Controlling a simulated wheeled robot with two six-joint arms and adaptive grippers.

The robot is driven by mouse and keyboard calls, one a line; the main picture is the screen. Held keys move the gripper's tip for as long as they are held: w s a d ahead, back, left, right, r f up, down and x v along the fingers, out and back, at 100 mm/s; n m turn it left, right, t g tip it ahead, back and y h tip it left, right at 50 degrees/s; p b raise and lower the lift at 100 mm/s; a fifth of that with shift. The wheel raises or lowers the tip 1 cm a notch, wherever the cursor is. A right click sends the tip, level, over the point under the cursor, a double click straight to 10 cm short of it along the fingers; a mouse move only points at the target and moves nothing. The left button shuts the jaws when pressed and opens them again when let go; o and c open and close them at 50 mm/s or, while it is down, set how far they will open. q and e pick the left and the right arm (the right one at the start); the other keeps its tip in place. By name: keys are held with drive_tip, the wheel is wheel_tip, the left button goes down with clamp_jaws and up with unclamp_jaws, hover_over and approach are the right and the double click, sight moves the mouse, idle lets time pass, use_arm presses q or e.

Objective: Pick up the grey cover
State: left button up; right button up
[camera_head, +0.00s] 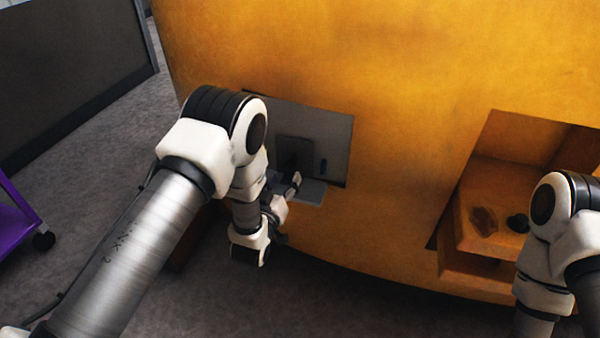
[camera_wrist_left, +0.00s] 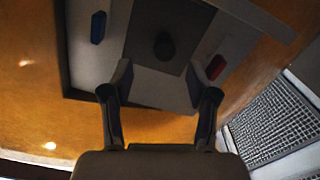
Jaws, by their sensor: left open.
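The grey cover appears to be the dark grey square plate with a round dark knob (camera_wrist_left: 164,45) in the left wrist view. It lies inside a lighter grey recess in a large yellow-orange casting. In the head view the plate (camera_head: 294,150) shows as a dark square, partly hidden by my left arm. My left gripper (camera_head: 284,184) is at the recess. In the wrist view its two fingers (camera_wrist_left: 159,80) are spread apart, with the plate's near edge between and beyond the tips. Nothing is held, and contact cannot be told. My right gripper is out of sight.
A blue piece (camera_wrist_left: 98,27) and a red piece (camera_wrist_left: 216,67) flank the plate. The yellow casting (camera_head: 400,100) fills the middle, with a second recess (camera_head: 500,190) at right, near my right arm. A purple cart (camera_head: 15,225) stands at left. Grey floor is open below.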

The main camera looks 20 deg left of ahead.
sight(289, 166)
use_arm(q)
drive_tip(key=w+b, duration=0.1)
drive_tip(key=w, duration=0.5)
drive_tip(key=shift+w+a+f, duration=0.1)
drive_tip(key=shift+w+a, duration=0.05)
drive_tip(key=shift+w, duration=0.05)
clamp_jaws()
